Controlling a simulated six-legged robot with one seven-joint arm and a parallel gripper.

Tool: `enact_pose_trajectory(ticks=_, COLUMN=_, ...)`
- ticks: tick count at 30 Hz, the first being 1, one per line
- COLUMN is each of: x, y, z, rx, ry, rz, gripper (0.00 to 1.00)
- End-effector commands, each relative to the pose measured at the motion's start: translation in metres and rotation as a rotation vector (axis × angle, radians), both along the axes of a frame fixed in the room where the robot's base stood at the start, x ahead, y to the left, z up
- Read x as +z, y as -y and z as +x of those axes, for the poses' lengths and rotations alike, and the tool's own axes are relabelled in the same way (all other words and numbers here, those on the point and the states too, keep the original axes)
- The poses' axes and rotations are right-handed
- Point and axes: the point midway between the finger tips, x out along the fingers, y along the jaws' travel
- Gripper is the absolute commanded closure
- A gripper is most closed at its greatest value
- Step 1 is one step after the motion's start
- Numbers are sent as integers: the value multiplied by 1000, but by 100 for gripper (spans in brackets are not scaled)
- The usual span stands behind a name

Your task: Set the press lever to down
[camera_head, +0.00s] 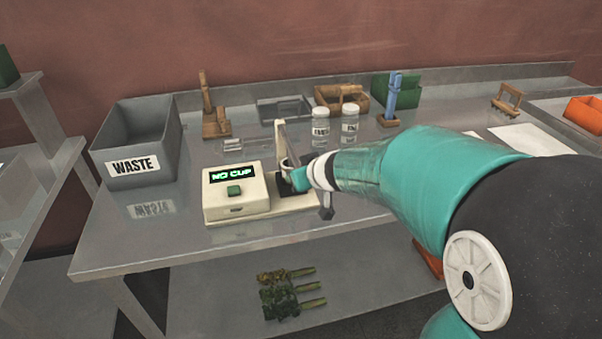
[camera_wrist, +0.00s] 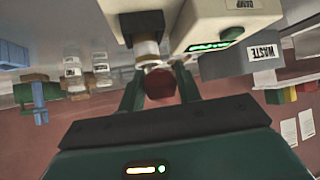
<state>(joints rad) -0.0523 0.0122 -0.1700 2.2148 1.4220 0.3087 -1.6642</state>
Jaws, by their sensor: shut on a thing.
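The cream filler machine (camera_head: 236,198) stands on the metal table with a green "NO CUP" display and a green button. Its upright post (camera_head: 281,142) rises behind the display box, and it shows inverted in the wrist view (camera_wrist: 222,20). In the wrist view, my gripper (camera_wrist: 159,84) has its two dark green fingers on either side of a dark red round knob (camera_wrist: 159,88), which I take as the press lever's end. It is shut on this knob. In the head view my teal arm hides the lever and most of the gripper, so the lever's angle cannot be told.
A grey WASTE bin (camera_head: 142,142) stands at the left. Two labelled jars (camera_head: 335,125) stand behind the machine, near wooden holders (camera_head: 213,122) and a blue stand (camera_head: 392,97). An orange tray (camera_head: 583,113) is at the far right. The table's front left is clear.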

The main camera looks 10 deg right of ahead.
Motion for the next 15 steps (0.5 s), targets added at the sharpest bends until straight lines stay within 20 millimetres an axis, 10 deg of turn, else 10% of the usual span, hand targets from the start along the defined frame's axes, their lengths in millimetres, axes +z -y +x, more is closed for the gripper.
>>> enact_pose_trajectory(ticks=6, x=0, y=-2, z=0, rx=3, ry=-1, rz=1, gripper=100)
enact_pose_trajectory(ticks=7, x=0, y=-2, z=0, rx=3, ry=-1, rz=1, gripper=64)
enact_pose_trajectory(ticks=9, x=0, y=-2, z=-1, rx=3, ry=0, rz=1, gripper=51)
enact_pose_trajectory(ticks=15, x=0, y=-1, z=-1, rx=1, ry=0, rz=0, gripper=46)
